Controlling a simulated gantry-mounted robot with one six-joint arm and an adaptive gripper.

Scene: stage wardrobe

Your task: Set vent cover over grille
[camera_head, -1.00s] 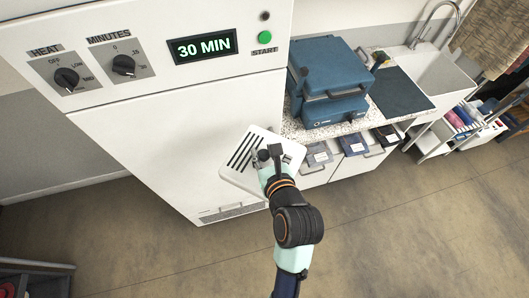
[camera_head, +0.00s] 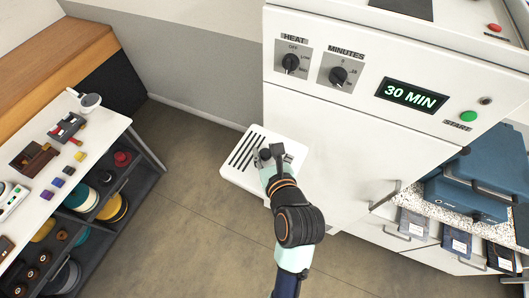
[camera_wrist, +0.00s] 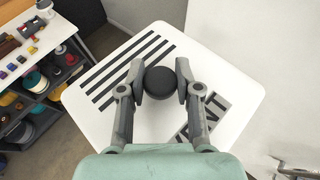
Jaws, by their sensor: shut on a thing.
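In the wrist view the vent cover (camera_wrist: 133,46) also shows part of a grey printed label. My gripper (camera_head: 271,154) is shut on the black knob (camera_wrist: 161,82), with one finger on each side, and holds the cover in the air in front of the white cabinet's left side. In the wrist view my gripper (camera_wrist: 160,84) hides part of the cover. The grille low on the cabinet is not visible now; the cover and arm block that area.
The tall white cabinet (camera_head: 330,140) has two dials and a 30 MIN display (camera_head: 411,96). A white table (camera_head: 90,140) with spools and small items stands at the left. A counter with blue cases (camera_head: 465,195) is at the right. Bare floor (camera_head: 185,170) lies between.

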